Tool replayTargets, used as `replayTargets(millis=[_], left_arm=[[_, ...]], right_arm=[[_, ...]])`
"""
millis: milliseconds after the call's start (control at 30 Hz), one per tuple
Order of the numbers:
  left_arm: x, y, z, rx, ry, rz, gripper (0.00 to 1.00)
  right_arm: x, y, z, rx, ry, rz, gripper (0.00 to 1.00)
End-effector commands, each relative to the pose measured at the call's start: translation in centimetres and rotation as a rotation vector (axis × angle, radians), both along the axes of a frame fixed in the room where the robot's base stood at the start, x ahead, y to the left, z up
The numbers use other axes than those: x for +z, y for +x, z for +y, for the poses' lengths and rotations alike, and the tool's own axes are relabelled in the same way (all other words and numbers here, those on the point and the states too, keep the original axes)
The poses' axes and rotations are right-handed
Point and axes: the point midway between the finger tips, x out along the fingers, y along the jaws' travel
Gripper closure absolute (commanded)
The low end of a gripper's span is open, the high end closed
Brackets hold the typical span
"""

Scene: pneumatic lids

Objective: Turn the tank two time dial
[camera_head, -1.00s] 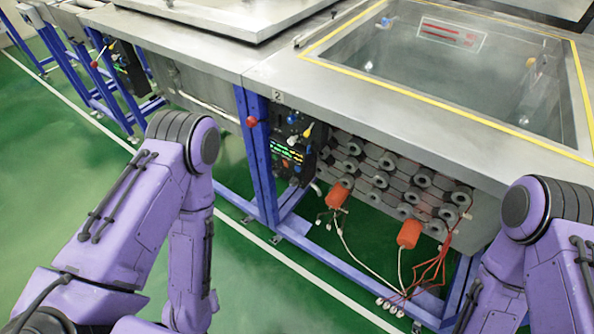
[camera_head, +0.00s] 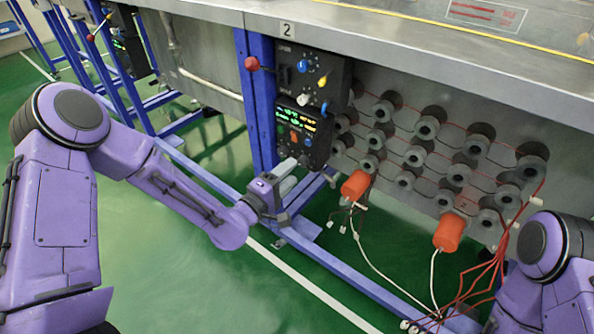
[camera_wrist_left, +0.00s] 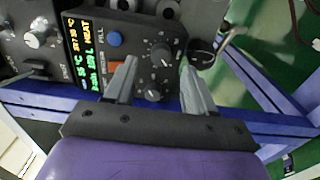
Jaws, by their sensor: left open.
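Tank two carries a plate with the number 2 (camera_head: 287,29). Below it hangs a dark control box (camera_head: 318,122) with a green and yellow lit display (camera_head: 297,119). In the left wrist view this box shows an upper black dial (camera_wrist_left: 160,56) and a lower black dial (camera_wrist_left: 153,91), beside a blue button (camera_wrist_left: 114,39). Their labels are too small to read, so I cannot tell which is the time dial. My left gripper (camera_head: 291,176) is open just below the box. In the wrist view its fingers stand either side of the dials, apparently without touching them. My right gripper is out of view.
An upper box with blue, yellow and white knobs (camera_head: 307,78) sits above. A red ball-ended lever (camera_head: 252,63) sticks out at the left. Blue frame posts (camera_head: 262,110), orange cylinders (camera_head: 355,186) and loose wires are close by. The green floor is open in front.

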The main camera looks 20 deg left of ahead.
Motion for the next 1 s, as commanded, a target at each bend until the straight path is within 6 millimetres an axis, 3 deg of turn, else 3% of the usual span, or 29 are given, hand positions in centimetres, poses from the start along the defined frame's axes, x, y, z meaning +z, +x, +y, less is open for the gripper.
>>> replayTargets(millis=[200, 533, 700, 1000], left_arm=[[-0.2, 3.2, -1.2, -0.001, 0.003, 0.001, 0.45], [-0.1, 3.8, -1.4, 0.0, 0.0, 0.003, 0.45], [-0.1, 3.8, -1.4, 0.0, 0.001, 0.003, 1.0], [-0.1, 3.8, -1.4, 0.0, 0.023, -0.004, 1.0]], right_arm=[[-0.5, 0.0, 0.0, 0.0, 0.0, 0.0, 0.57], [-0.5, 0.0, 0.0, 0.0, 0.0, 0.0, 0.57], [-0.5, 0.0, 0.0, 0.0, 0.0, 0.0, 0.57], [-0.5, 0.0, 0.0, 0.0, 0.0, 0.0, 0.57]])
